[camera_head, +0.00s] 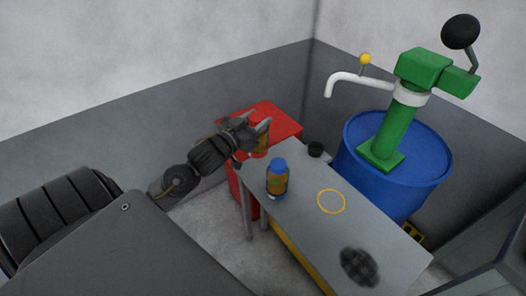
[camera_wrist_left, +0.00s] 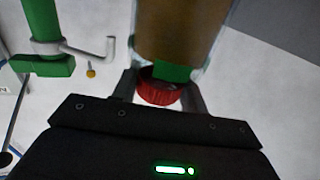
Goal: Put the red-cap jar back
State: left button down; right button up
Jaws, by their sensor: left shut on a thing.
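The red-cap jar fills the top middle of the left wrist view, with an amber-brown body (camera_wrist_left: 172,32), a small green patch and a red cap (camera_wrist_left: 160,90). My left gripper (camera_head: 262,132) is shut on this jar, with one finger on each side near the cap. In the head view the jar (camera_head: 262,146) is partly hidden by the gripper, in front of the red cabinet (camera_head: 282,118) at the table's far end. I cannot tell whether its base touches anything. My right gripper is not in view.
A blue-cap jar (camera_head: 277,181) stands on the grey table (camera_head: 305,225), near the held jar. A blue drum (camera_head: 425,150) with a green pump (camera_head: 400,120) stands behind.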

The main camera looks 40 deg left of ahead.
pick_arm(q)
jog(key=shift+s+f, duration=0.2)
jog(key=shift+f, duration=0.1)
jog(key=f, duration=0.2)
jog(key=f+b, duration=0.1)
jog(key=f, duration=0.1)
jog(key=shift+s+a+f, duration=0.15)
jog(key=shift+a+f, duration=0.05)
jog(key=shift+f, duration=0.5)
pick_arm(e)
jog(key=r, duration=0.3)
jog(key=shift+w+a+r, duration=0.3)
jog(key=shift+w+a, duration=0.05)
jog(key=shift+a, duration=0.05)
pick_arm(q)
jog(key=shift+f+b, duration=0.65)
jog(key=shift+f, duration=1.2)
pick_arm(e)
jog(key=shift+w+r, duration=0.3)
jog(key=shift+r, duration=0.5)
pick_arm(q)
jog(key=shift+f, duration=0.1)
jog(key=c, duration=0.8)
grip_release()
jog(key=shift+o, duration=0.2)
